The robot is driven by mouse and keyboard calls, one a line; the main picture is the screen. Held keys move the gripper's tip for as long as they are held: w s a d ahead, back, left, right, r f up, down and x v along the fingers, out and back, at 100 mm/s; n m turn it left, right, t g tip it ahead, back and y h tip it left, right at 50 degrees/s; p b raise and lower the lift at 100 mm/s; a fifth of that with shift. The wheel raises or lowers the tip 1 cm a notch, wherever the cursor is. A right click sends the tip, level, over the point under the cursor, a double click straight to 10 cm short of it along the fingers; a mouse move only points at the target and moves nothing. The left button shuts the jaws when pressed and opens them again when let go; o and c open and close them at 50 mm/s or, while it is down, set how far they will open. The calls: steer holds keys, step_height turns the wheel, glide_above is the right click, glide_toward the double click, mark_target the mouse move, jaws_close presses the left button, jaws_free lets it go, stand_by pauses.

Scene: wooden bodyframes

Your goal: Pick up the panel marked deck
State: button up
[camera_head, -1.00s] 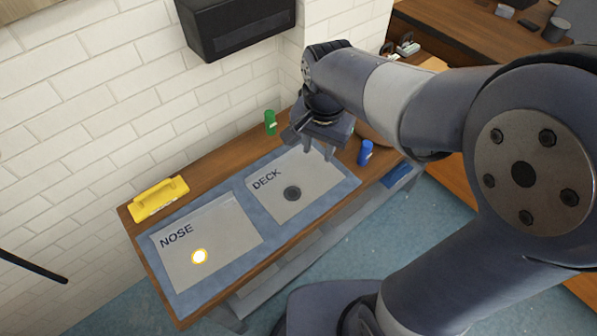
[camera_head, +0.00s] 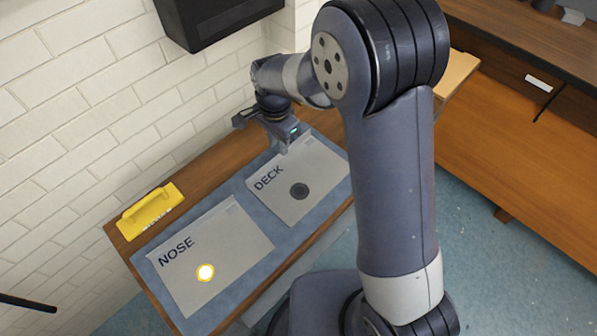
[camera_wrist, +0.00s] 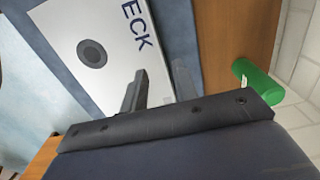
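The panel marked DECK (camera_head: 312,168) is a light grey sheet with a dark round spot. It lies on a blue mat on the wooden bench and also shows in the wrist view (camera_wrist: 72,62). My gripper (camera_head: 283,147) is at the far edge of this panel, in the head view. In the wrist view its fingers (camera_wrist: 159,88) stand apart close to the panel's edge, beside the lettering. It looks open, with nothing held. I cannot tell whether the fingers touch the panel.
The NOSE panel (camera_head: 222,238), with a bright glowing spot, lies to the left on the same mat (camera_head: 248,205). A yellow block-like tool (camera_head: 150,211) sits at the bench's left end by the white brick wall.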

steer(key=shift+w+f+p, duration=0.2)
steer(key=shift+f+p, duration=0.05)
steer(key=shift+f, duration=1.1)
steer(key=shift+w+f+p, duration=0.15)
steer(key=shift+f+p, duration=0.1)
steer(key=shift+f, duration=1.1)
jaws_close()
